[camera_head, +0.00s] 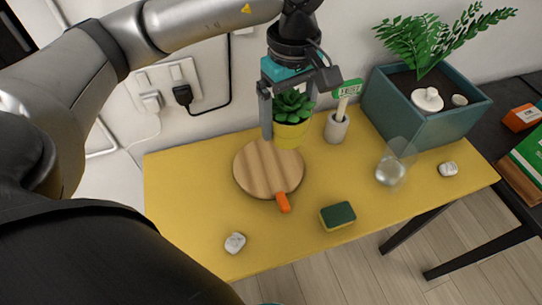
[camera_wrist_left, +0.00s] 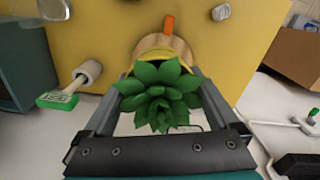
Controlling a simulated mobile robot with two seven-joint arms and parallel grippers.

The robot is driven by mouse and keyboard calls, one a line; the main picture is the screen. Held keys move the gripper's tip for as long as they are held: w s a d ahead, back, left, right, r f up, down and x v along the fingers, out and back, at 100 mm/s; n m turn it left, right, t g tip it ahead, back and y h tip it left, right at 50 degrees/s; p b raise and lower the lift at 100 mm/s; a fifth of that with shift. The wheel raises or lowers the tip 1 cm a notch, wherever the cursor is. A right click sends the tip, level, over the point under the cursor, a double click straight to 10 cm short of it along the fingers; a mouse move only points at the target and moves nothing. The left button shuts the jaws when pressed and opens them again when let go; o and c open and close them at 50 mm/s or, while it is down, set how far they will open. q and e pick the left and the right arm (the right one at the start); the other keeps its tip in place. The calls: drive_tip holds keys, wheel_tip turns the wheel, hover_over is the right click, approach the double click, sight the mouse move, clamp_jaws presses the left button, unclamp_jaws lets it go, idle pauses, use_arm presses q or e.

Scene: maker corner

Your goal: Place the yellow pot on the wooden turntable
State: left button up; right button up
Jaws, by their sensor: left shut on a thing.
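The yellow pot (camera_head: 290,136) holds a green succulent (camera_head: 293,106). My left gripper (camera_head: 288,118) is shut on the yellow pot, with one finger on each side. In the head view the pot overlaps the back right edge of the wooden turntable (camera_head: 262,168); I cannot tell whether it touches it. The turntable is a round wooden disc with an orange handle (camera_head: 283,202) at its front. In the left wrist view the succulent (camera_wrist_left: 160,95) hides most of the pot (camera_wrist_left: 160,56), and the turntable (camera_wrist_left: 150,43) shows beyond it. My right gripper is not in view.
On the yellow table (camera_head: 200,205), a cup with a green-labelled marker (camera_head: 337,128) stands right of the pot. A clear glass (camera_head: 392,165), a sponge (camera_head: 337,215) and white stones (camera_head: 235,243) lie around. A teal planter (camera_head: 420,110) stands at the back right.

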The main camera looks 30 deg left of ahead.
use_arm(q)
drive_tip(key=n, duration=0.3)
drive_tip(key=a+n, duration=0.1)
drive_tip(key=shift+w+r, duration=0.25)
drive_tip(key=n, duration=0.2)
drive_tip(key=shift+w+a+n, duration=0.2)
drive_tip(key=shift+a+n, duration=0.05)
drive_tip(key=shift+n, duration=0.15)
drive_tip(key=n, duration=0.2)
drive_tip(key=a+n, duration=0.1)
drive_tip(key=n, duration=0.3)
drive_tip(key=shift+w+a+r+p, duration=0.15)
drive_tip(key=shift+w+r+p, duration=0.15)
drive_tip(key=shift+w, duration=0.1)
drive_tip(key=n, duration=0.4)
drive_tip(key=n+b, duration=0.1)
drive_tip(key=n, duration=1.1)
hover_over(268, 165)
wheel_tip(268, 165, down, 15)
drive_tip(key=shift+f, duration=0.15)
drive_tip(key=shift+f+b, duration=0.35)
drive_tip(key=shift+f, duration=1.6)
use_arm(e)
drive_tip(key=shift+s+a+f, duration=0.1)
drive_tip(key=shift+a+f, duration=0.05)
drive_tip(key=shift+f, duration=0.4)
